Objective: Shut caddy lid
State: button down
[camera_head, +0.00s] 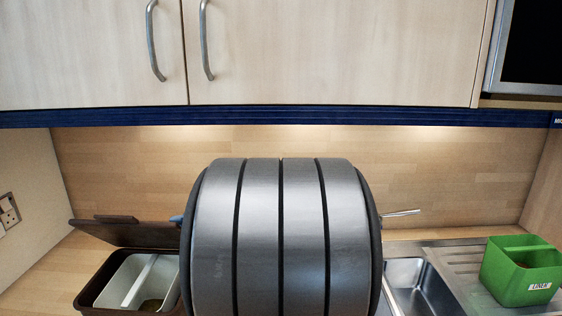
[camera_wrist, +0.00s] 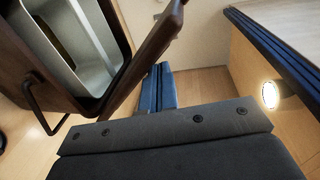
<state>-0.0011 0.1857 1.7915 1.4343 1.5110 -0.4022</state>
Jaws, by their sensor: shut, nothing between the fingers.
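The brown caddy (camera_head: 92,288) stands on the worktop at the left, with a pale grey inner bucket (camera_head: 125,280) inside. Its brown lid (camera_head: 125,233) is open, tilted up and back along the rear edge. In the wrist view the lid (camera_wrist: 150,42) stands away from the caddy's rim (camera_wrist: 95,103). My gripper (camera_wrist: 158,88) shows there as blue fingers, closed together and empty, on the lid's outer side. The fingertips are close to the lid; I cannot tell whether they touch. In the head view only a bit of blue shows beside the lid's right end, and my arm hides the rest.
A sink (camera_head: 420,285) is right of my arm, with a green box (camera_head: 522,270) on its drainer. Wall cupboards (camera_head: 330,50) with a blue lower edge overhang the worktop. The wooden back wall (camera_head: 450,175) is behind. A lit lamp (camera_wrist: 270,95) shows in the wrist view.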

jog(key=shift+s, duration=0.15)
jog(key=shift+s+f, duration=0.5)
jog(key=shift+s, duration=0.2)
jog(key=shift+s+f, duration=0.55)
jog(key=shift+s, duration=0.15)
jog(key=shift+s+f, duration=0.1)
jog(key=shift+f, duration=0.05)
jog(key=shift+s+f, duration=0.6)
